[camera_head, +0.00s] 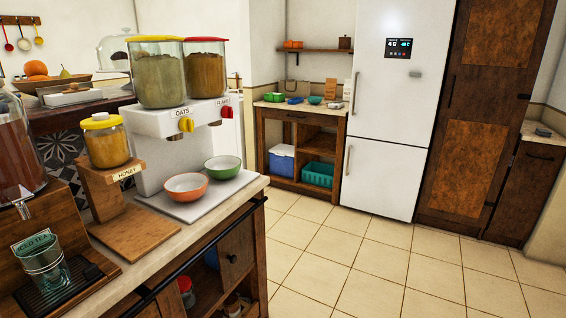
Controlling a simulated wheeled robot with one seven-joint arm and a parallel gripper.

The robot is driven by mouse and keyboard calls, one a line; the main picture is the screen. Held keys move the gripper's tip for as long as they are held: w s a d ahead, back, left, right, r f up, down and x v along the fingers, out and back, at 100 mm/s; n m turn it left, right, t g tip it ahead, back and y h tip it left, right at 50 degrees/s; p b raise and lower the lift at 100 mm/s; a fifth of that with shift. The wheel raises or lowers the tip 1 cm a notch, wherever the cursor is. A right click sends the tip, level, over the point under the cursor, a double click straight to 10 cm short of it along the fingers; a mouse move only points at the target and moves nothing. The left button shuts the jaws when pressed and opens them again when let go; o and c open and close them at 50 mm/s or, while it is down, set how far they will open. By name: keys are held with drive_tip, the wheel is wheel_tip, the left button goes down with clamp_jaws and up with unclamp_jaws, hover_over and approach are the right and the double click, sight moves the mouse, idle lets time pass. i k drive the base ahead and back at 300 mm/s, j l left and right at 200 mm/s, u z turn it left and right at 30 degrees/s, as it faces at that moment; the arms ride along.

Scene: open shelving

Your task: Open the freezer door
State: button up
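A tall white fridge-freezer (401,67) stands against the far wall, right of centre. Its upper door has a small dark display and a long vertical handle (354,93) on the left edge. The lower white door, the freezer door (380,181), is shut. Its shorter vertical handle (347,160) is near its upper left edge. My gripper is not in view, so its state and distance from the door are hidden.
A counter (255,187) with cereal dispensers (186,115), bowls and a honey jar (105,141) fills the left foreground. Tiled floor (385,272) is clear up to the fridge. A wooden shelf unit (298,150) stands left of it, a tall wooden cabinet (483,118) right.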

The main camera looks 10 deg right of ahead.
sight(382, 178)
drive_tip(key=i+l+z, duration=0.2)
drive_tip(key=i+z, duration=0.3)
drive_tip(key=i, duration=0.3)
drive_tip(key=i+j+z, duration=0.1)
drive_tip(key=i+z, duration=0.4)
drive_tip(key=i, duration=0.25)
drive_tip(key=i+u, duration=0.1)
drive_tip(key=i, duration=0.85)
drive_tip(key=i+l+u, duration=0.1)
drive_tip(key=i, duration=0.9)
drive_tip(key=i+u, duration=0.25)
drive_tip(key=i, duration=0.25)
drive_tip(key=i+l+u, duration=0.1)
drive_tip(key=i+u, duration=0.15)
drive_tip(key=i, duration=0.2)
drive_tip(key=i+l+u, duration=0.25)
drive_tip(key=i, duration=0.25)
drive_tip(key=j, duration=0.1)
